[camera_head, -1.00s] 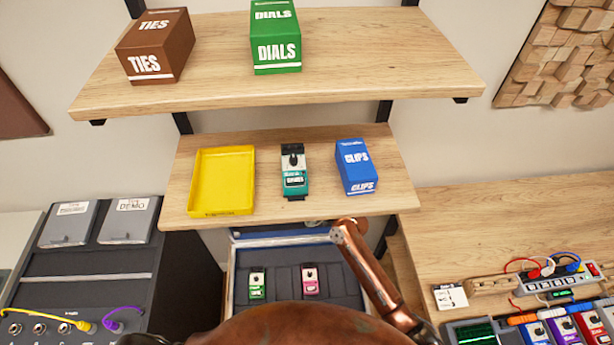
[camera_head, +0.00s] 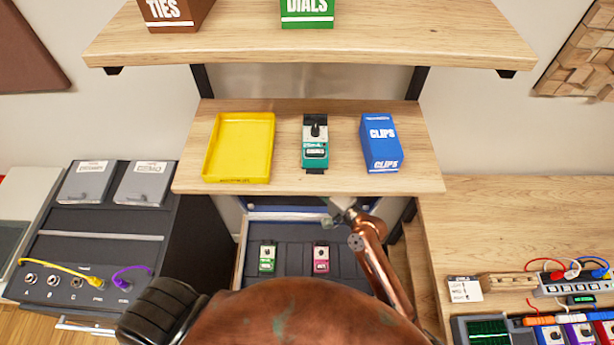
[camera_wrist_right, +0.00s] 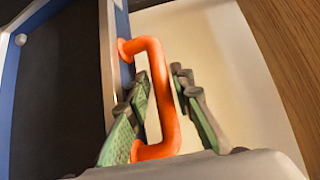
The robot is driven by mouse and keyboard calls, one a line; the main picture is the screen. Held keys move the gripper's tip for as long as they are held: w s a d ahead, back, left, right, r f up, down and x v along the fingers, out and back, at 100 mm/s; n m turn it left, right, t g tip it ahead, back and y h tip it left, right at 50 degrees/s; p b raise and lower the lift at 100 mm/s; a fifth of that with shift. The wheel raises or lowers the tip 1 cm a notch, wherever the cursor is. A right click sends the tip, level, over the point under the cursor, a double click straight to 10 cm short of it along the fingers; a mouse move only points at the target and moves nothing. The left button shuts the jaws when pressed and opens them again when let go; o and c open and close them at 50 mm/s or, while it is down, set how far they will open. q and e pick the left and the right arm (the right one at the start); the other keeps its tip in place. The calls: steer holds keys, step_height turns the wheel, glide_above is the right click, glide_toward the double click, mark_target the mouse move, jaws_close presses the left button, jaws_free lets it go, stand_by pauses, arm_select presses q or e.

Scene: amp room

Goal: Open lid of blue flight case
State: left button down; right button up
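The blue flight case (camera_head: 243,235) stands below the lower shelf, its dark interior showing. A green pedal (camera_head: 267,258) and a pink pedal (camera_head: 321,259) sit inside. A blue and silver edge (camera_head: 285,216) crosses its back, partly hidden by the shelf; I cannot tell the lid's angle. My right gripper (camera_head: 340,212) is near the case's back right. In the right wrist view an orange handle (camera_wrist_right: 167,95) on the blue, silver-edged panel (camera_wrist_right: 113,50) stands between the open green-padded fingers (camera_wrist_right: 160,112), with gaps beside it. My left gripper is not in view.
The lower shelf (camera_head: 290,187) overhangs the case's back, holding a yellow tray (camera_head: 208,165), a teal pedal (camera_head: 315,153) and a blue CLIPS box (camera_head: 381,145). A dark equipment cabinet (camera_head: 190,235) is left of the case. A wooden bench (camera_head: 500,225) is on the right.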

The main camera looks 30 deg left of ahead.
steer(key=shift+d, duration=0.1)
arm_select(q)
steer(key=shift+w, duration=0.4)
arm_select(e)
steer(key=v, duration=1.1)
steer(key=shift+s+d, duration=0.15)
steer(key=shift+d, duration=0.25)
